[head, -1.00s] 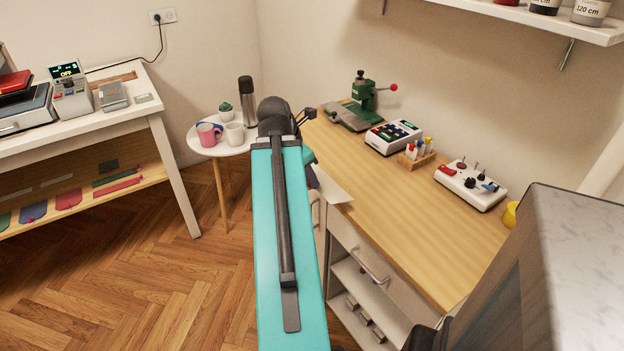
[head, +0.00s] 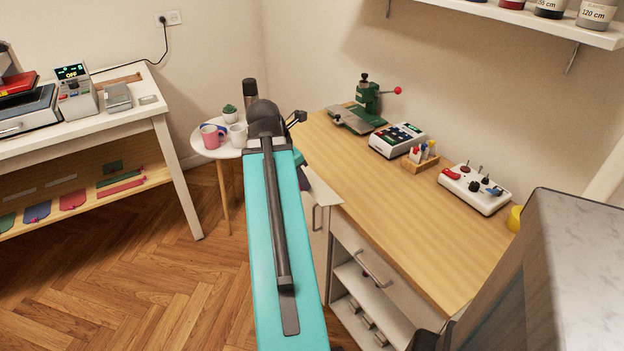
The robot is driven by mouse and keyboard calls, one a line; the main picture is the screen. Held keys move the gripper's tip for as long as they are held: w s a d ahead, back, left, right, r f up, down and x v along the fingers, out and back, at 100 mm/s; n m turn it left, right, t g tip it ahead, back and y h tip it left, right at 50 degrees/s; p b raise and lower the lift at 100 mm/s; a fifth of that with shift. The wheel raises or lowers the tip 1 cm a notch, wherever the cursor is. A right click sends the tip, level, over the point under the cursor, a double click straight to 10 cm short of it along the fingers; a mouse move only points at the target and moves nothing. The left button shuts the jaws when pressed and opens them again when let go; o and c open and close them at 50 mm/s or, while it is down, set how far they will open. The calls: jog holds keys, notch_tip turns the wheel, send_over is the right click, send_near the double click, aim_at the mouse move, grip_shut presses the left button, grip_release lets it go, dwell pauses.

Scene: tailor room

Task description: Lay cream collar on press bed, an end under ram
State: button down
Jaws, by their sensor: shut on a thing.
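The press (head: 367,95) is a green machine with a red-knobbed lever at the far end of the wooden counter. Its grey flat bed (head: 350,120) lies in front and to the left, with nothing seen on it. My gripper (head: 303,179) is mostly hidden behind my teal arm, low at the counter's left edge and nearer than the press. A pale flat piece, apparently the cream collar (head: 323,190), sticks out to its right. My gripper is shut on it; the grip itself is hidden. The collar is apart from the press bed.
On the counter (head: 385,215) are a button box (head: 397,139), a pen holder (head: 421,160) and a white control box (head: 474,188). A round side table (head: 203,151) with a pink mug (head: 210,137) and white mug (head: 238,135) stands left of my arm. The counter's middle is clear.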

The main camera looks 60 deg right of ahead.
jog(key=w+a+f, duration=0.1)
jog(key=w+a, duration=0.8)
jog(key=w, duration=0.4)
jog(key=w+a+f, duration=0.1)
jog(key=w+a, duration=0.9)
jog(key=w, duration=0.3)
jog(key=w+a, duration=0.4)
jog(key=a, duration=0.6)
jog(key=w+a+f, duration=0.1)
jog(key=w+a, duration=0.3)
jog(key=a, duration=0.6)
jog(key=w+a+f, duration=0.1)
jog(key=w+a, duration=0.3)
jog(key=a, duration=0.6)
jog(key=shift+a+m, duration=0.3)
jog(key=shift+s, duration=0.15)
